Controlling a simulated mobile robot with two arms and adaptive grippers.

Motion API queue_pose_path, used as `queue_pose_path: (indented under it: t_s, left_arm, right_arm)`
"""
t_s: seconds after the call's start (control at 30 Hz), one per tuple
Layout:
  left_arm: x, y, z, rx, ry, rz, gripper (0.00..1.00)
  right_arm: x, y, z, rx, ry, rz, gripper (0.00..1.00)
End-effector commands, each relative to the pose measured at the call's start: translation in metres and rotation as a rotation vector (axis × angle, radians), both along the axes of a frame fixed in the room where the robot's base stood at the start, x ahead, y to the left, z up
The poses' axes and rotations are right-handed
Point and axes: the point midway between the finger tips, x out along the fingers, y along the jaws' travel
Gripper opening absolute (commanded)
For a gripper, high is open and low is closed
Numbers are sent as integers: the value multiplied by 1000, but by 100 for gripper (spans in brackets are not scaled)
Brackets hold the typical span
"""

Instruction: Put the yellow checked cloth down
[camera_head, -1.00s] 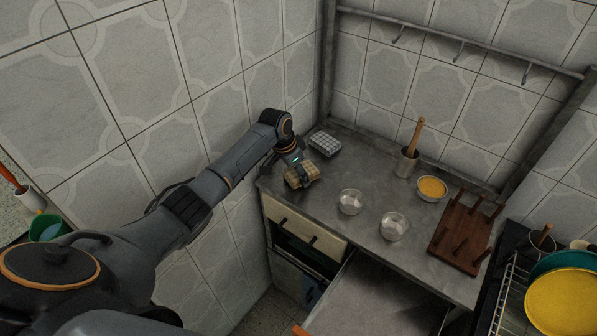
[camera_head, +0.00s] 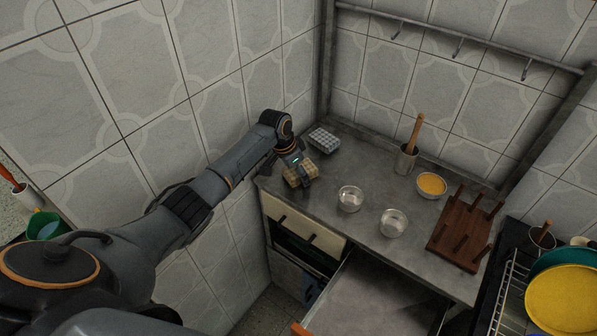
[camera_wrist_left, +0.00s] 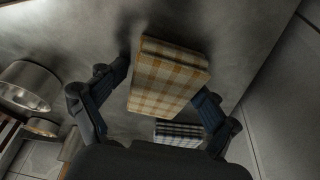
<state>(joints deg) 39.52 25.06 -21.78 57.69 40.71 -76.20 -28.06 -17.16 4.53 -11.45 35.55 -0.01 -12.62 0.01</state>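The yellow checked cloth (camera_head: 293,177) is a folded block at the left end of the steel counter. It also shows in the left wrist view (camera_wrist_left: 168,75), with its underside resting on or very close to the counter. My left gripper (camera_head: 300,172) is over it, with a finger on either side. In the left wrist view the fingers (camera_wrist_left: 165,84) are spread; a narrow gap shows beside the left finger, and the right finger is close to the cloth's edge. My right gripper is out of view.
A grey checked cloth (camera_head: 324,140) lies just behind, near the wall corner. Two clear bowls (camera_head: 350,199) (camera_head: 393,223), a steel pot with a wooden pestle (camera_head: 405,160), a bowl of yellow food (camera_head: 431,186) and a wooden peg rack (camera_head: 462,236) stand to the right. An open drawer (camera_head: 375,295) juts out in front.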

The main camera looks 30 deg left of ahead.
Motion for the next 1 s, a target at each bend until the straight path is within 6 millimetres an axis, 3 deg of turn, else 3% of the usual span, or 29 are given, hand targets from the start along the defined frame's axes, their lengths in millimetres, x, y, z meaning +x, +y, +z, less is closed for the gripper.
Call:
queue_pose_path:
  t_s: [0.43, 0.57, 1.0]
  left_arm:
    - [-1, 2, 7, 5, 2, 1, 80]
    - [-2, 4, 23, 4, -2, -1, 80]
    - [-24, 17, 110, 3, -5, 1, 80]
  right_arm:
    - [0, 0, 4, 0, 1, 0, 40]
    - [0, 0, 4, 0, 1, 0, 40]
    - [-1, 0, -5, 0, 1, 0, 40]
